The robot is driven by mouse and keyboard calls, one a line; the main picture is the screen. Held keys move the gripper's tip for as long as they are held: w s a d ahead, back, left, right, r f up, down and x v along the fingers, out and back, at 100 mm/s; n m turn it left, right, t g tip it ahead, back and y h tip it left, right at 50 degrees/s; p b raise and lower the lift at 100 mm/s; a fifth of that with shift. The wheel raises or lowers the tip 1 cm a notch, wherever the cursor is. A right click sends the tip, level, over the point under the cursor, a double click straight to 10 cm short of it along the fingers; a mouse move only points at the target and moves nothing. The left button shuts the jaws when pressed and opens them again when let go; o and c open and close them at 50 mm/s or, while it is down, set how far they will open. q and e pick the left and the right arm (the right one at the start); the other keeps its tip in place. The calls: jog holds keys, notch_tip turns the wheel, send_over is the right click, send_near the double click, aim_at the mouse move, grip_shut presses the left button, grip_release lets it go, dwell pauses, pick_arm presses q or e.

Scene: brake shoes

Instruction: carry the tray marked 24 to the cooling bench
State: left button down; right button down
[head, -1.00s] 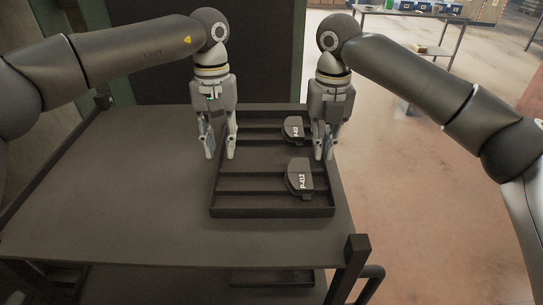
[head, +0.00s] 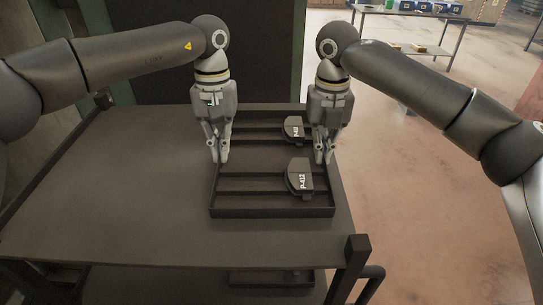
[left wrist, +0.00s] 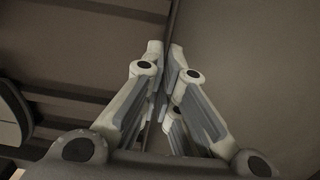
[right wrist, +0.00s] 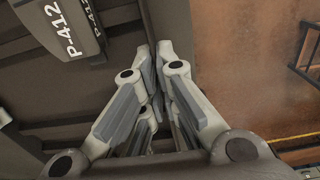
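The dark tray (head: 272,212) sits on the right part of a dark cart top. It has cross ribs and holds two dark brake shoes, one near (head: 299,177) and one far (head: 293,128). A shoe in the right wrist view (right wrist: 62,32) reads P-412. No mark 24 is readable on the tray. My left gripper (head: 219,161) is shut on the tray's left wall, which passes between its fingers in the left wrist view (left wrist: 165,48). My right gripper (head: 324,162) is shut on the right wall, its fingers close together in the right wrist view (right wrist: 157,48).
The cart top (head: 110,190) is bare left of the tray. A dark corner post (head: 356,250) and handle stand at its front right. Another tray (head: 272,279) shows on the shelf below. A table with boxes (head: 425,14) stands at the back right, across open floor (head: 420,220).

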pick_arm(q)
jog(key=shift+w+r, duration=0.15)
pick_arm(e)
jog(key=shift+w+r, duration=0.2)
